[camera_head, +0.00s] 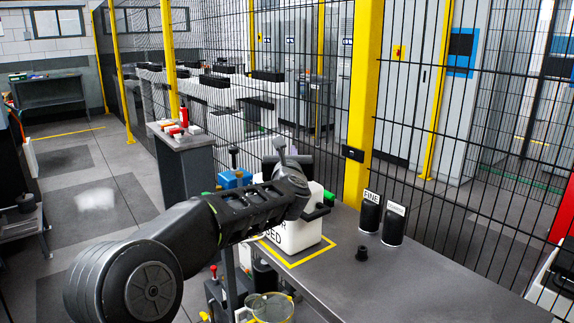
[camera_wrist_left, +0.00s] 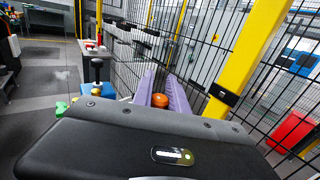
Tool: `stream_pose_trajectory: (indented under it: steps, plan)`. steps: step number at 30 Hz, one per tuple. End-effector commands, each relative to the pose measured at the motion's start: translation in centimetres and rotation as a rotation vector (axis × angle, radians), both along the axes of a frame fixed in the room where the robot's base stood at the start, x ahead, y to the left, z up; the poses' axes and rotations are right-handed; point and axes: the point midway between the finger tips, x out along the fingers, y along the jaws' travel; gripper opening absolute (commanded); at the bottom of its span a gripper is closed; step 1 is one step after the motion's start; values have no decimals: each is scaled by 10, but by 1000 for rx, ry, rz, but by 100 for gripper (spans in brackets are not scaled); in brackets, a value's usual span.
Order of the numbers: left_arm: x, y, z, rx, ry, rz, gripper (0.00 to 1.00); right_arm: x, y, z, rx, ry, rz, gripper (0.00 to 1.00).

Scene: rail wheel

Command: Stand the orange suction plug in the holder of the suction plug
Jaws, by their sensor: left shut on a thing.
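My left gripper (camera_head: 283,160) is above the back of the workbench, its arm in front of part of the white box. In the left wrist view its two pale purple fingers (camera_wrist_left: 160,82) are shut on the orange suction plug (camera_wrist_left: 160,101), whose rounded orange top shows between them. The plug is hidden in the head view. A small black cup-like piece (camera_head: 362,254) stands on the bare bench top, apart from the gripper; I cannot tell whether it is the plug's holder. My right gripper is not in view.
A white box (camera_head: 301,234) stands inside a yellow outline on the bench (camera_head: 430,283). Two black canisters (camera_head: 370,211) stand to its right, one labelled FINE. A blue block (camera_head: 234,180) is behind my arm. A yellow post (camera_head: 361,110) and mesh fence rise behind the bench.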

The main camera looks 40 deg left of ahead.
Motion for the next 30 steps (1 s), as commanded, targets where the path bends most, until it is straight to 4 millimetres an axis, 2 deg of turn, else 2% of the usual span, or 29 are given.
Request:
stream_pose_trajectory:
  steps: [13, 17, 20, 30]
  plan:
    - [0, 0, 0, 0, 0, 0, 0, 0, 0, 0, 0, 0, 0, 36]
    - [0, 0, 7, 0, -1, 0, 0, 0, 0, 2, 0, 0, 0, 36]
    - [0, 0, 19, 0, -4, 0, 0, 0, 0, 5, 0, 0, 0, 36]
    - [0, 0, 84, 0, -4, 1, 0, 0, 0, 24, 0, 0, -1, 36]
